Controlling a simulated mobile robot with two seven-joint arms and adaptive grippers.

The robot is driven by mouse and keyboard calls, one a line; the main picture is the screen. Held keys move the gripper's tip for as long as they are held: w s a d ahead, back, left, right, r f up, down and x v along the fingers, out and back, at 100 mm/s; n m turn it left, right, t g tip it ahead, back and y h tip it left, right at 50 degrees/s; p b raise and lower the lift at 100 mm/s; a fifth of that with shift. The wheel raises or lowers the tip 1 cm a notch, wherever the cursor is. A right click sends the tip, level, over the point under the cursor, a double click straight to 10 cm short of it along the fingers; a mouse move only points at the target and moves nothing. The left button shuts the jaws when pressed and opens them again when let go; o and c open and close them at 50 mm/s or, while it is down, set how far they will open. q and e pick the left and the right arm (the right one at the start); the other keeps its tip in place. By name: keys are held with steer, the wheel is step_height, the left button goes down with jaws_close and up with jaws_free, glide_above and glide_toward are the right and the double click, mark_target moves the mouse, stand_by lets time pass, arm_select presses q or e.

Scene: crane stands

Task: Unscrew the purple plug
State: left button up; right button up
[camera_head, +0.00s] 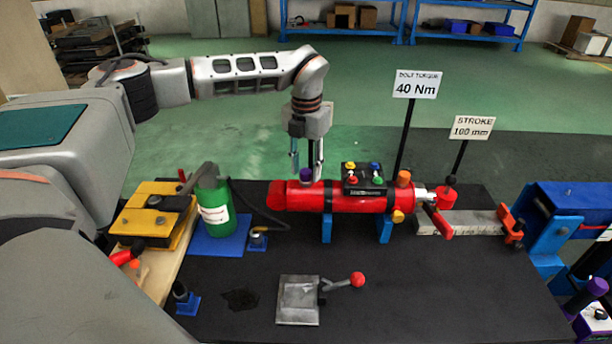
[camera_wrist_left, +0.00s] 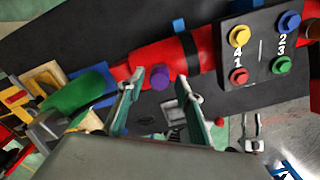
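The purple plug (camera_head: 306,174) sits on top of the red cylinder (camera_head: 345,199) near its left end. It also shows in the left wrist view (camera_wrist_left: 160,78), between the two fingertips. My left gripper (camera_head: 306,170) points down at the plug from above. Its fingers are spread, with one on each side of the plug and gaps visible in the left wrist view (camera_wrist_left: 162,80). Whether the fingertips are level with the plug or above it is hard to tell. My right gripper is not seen.
A black box with coloured buttons (camera_head: 364,181) stands on the cylinder, right of the plug. A green bottle (camera_head: 213,200) and a yellow unit (camera_head: 152,215) stand at left. Signs on poles rise behind. A grey plate with a red-knobbed lever (camera_head: 298,301) lies in front.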

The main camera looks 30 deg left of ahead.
arm_select(q)
jaws_close()
steer(key=shift+r, duration=0.1)
stand_by(0.3)
steer(key=n, duration=0.3)
steer(key=shift+b, duration=0.4)
steer(key=shift+n, duration=1.2)
